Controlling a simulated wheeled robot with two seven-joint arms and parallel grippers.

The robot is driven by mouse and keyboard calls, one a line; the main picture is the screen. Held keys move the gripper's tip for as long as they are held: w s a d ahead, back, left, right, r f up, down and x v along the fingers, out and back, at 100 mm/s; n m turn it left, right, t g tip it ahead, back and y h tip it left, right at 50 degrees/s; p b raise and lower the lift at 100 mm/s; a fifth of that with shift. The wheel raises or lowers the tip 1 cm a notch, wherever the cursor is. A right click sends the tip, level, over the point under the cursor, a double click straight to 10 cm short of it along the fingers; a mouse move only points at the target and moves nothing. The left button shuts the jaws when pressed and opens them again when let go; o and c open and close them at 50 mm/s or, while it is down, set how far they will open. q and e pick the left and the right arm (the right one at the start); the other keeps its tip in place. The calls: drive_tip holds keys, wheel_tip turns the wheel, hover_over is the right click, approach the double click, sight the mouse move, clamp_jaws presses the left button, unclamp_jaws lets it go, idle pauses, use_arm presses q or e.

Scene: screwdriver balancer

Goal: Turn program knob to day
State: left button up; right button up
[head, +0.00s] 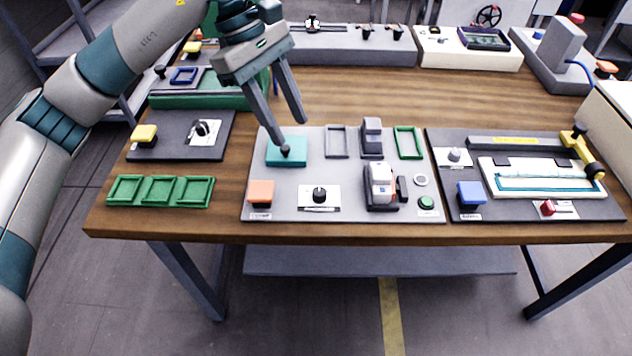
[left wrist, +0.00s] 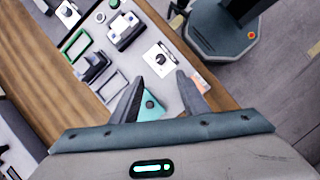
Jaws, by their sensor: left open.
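A black knob (head: 319,195) sits on a white plate at the front of the grey middle panel (head: 230,0). It also shows in the left wrist view (left wrist: 161,59), beyond the fingertips. Other knobs are on the left panel (head: 203,129) and the right panel (head: 455,155). The labels are too small to read, so I cannot tell which is the program knob or its setting. My left gripper (head: 291,136) is open and empty above the back left of the middle panel, behind the front knob and apart from it. My right gripper is not in view.
A teal block with a dark knob (head: 280,155) lies under my left gripper. An orange button (head: 261,192) is left of the front knob, and a white and grey device (head: 381,183) is right of it. Green trays (head: 160,190) lie at the left.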

sight(319, 191)
use_arm(q)
drive_tip(key=p+x, duration=0.2)
drive_tip(key=x, duration=1.3)
drive_tip(key=shift+s+d+f+p, duration=0.1)
drive_tip(key=shift+d+f+p, duration=0.05)
drive_tip(key=shift+f+p, duration=0.2)
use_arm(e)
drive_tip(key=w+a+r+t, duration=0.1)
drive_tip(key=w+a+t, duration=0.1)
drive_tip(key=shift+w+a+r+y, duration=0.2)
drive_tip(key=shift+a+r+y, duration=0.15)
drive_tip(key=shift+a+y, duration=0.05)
use_arm(q)
drive_tip(key=shift+r, duration=0.1)
drive_tip(key=shift+c, duration=0.6)
clamp_jaws()
